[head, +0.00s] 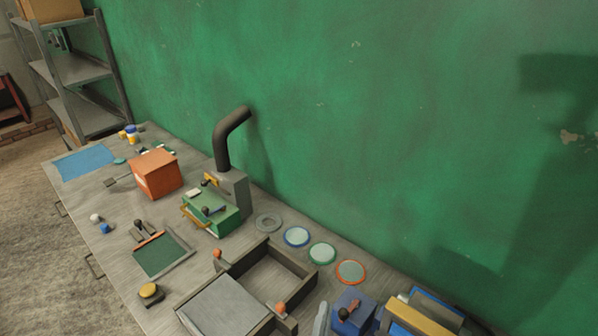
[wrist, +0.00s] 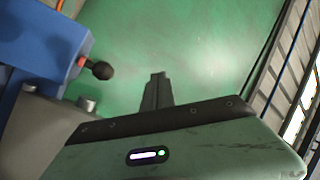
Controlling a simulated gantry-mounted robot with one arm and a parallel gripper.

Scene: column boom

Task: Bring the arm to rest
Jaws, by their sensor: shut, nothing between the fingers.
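My gripper (wrist: 157,78) shows in the wrist view, with its two dark fingers together and nothing between them. The fingers point toward the green wall (wrist: 190,45), apart from any object. Its grey-green housing with a small lit indicator fills the bottom of that view. The head view does not show my gripper; a dark shadow lies on the wall at the right there.
The workbench (head: 115,243) holds an orange box (head: 155,174), a green device (head: 209,214), a dark open-topped tray (head: 293,263), several coloured rings and a blue block (head: 352,307). Metal shelving (head: 80,70) stands at the far left. The wall (head: 400,130) runs behind the bench.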

